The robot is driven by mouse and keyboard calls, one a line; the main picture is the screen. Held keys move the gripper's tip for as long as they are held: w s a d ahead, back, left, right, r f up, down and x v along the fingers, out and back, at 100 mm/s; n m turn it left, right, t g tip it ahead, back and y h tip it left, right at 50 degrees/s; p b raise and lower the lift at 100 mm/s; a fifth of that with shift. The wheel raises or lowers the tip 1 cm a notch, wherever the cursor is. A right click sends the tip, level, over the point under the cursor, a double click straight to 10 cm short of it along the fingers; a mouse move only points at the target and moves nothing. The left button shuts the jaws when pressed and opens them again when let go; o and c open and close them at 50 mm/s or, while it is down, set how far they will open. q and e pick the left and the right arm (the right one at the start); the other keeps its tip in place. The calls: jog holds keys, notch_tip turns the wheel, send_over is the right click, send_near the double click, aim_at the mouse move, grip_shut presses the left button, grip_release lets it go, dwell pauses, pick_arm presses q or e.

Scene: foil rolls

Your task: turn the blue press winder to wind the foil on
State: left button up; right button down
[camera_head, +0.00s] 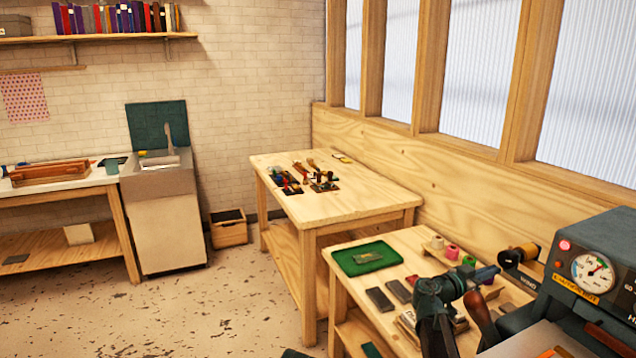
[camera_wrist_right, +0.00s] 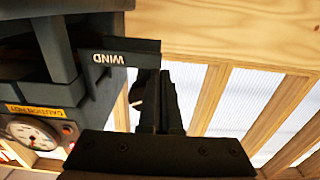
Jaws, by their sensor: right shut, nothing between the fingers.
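The dark press (camera_head: 600,262) stands at the right of the head view, with a gauge on its front. A small plate marked WIND (camera_head: 527,284) juts from its left side, and it also shows upside down in the wrist view (camera_wrist_right: 118,58). A gold roll with a dark end (camera_head: 527,252) sits just above the plate. My right gripper (camera_head: 496,271) is shut and empty, its tips pointing right, close to the plate and roll. In the wrist view its fingers (camera_wrist_right: 162,78) are together beside the plate. I cannot make out a clearly blue winder; contact cannot be told. My left gripper is out of view.
A side table (camera_head: 340,287) holds a green tray (camera_head: 385,258), dark blocks (camera_head: 379,299) and coloured foil rolls (camera_head: 452,251) close behind my right arm. A larger wooden table (camera_head: 345,204) with tools stands behind. The floor at left is open.

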jog(key=shift+s+a, duration=0.1)
jog(key=shift+a, duration=0.05)
jog(key=v, duration=0.5)
jog(key=shift+s+a, duration=0.15)
jog(key=shift+a, duration=0.2)
jog(key=d+m, duration=0.6)
jog(key=shift+w, duration=0.5)
dwell(0.5)
jog(key=shift+d+r, duration=0.1)
jog(key=shift+r, duration=0.2)
dwell(0.5)
